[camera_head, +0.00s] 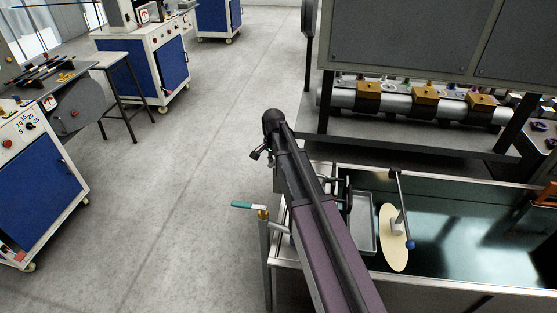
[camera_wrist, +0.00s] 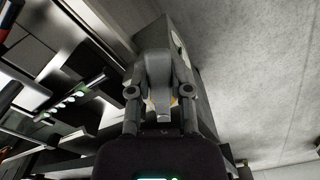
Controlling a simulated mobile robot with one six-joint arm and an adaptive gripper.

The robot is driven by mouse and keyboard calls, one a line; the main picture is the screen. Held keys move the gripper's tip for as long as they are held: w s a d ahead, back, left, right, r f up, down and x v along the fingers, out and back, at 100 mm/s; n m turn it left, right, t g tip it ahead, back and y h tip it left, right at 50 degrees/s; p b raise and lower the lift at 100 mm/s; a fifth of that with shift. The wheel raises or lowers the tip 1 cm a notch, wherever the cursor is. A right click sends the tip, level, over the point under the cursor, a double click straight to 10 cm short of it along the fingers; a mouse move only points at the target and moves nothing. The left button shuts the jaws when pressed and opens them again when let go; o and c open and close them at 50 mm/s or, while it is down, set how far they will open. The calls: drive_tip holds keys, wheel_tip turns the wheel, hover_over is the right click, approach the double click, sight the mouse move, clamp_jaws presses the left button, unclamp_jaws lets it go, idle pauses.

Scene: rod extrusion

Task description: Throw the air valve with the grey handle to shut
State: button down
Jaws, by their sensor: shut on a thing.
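In the wrist view my gripper (camera_wrist: 161,100) has both fingers closed in on a grey piece (camera_wrist: 159,68), which looks like the grey valve handle. A small brass-coloured spot (camera_wrist: 174,101) shows beside it, and the valve body is mostly hidden. In the head view my dark arm crosses the near edge of the water tank and hides most of what lies behind it. I cannot make out the grey handle there. Another valve, with a teal handle (camera_head: 242,205) pointing left on a brass body (camera_head: 263,213), stands on a pipe left of my arm.
The tank (camera_head: 455,225) holds a cream disc (camera_head: 393,245) and a rod with a blue end (camera_head: 409,244). A machine with a roller and brass blocks (camera_head: 425,95) stands behind. Blue-and-white cabinets (camera_head: 150,75) stand at left. The floor (camera_head: 175,190) between is clear.

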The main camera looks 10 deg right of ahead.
drive_tip(key=shift+w+a+m, duration=0.1)
drive_tip(key=shift+w+m, duration=0.1)
drive_tip(key=shift+m, duration=0.2)
drive_tip(key=shift+w+a+m, duration=0.2)
drive_tip(key=shift+w+m, duration=0.15)
drive_tip(key=shift+m, duration=0.55)
drive_tip(key=shift+w, duration=0.1)
drive_tip(key=shift+w+a+m, duration=0.15)
drive_tip(key=shift+w+m, duration=0.2)
drive_tip(key=shift+m, duration=0.65)
drive_tip(key=shift+w+a+m, duration=0.1)
drive_tip(key=shift+w+m, duration=0.4)
drive_tip(key=shift+m, duration=0.5)
